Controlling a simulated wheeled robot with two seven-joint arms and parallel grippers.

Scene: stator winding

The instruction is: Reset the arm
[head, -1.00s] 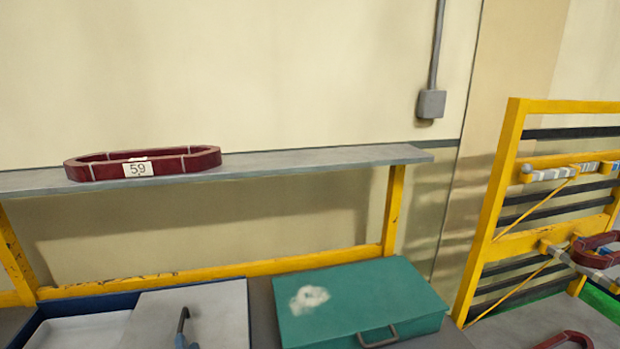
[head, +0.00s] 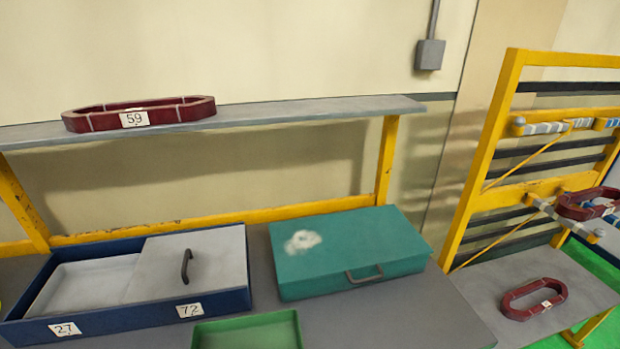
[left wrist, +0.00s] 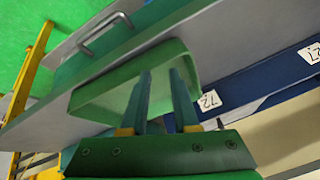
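My left gripper (left wrist: 161,72) shows only in the left wrist view. Its two blue-green fingers stand apart with a gap between them, and nothing is held. Behind them in that view is a green tray (left wrist: 95,100), with the blue box (left wrist: 240,90) to the right. I cannot tell how far the fingers are from the tray. Neither arm shows in the head view, and my right gripper is in no view.
The grey bench holds a blue box (head: 110,328) with a grey lid, a teal case (head: 345,250) and the green tray (head: 250,332). A dark red ring (head: 140,116) lies on the shelf (head: 310,112). Another red ring (head: 535,298) lies near the yellow rack (head: 480,170).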

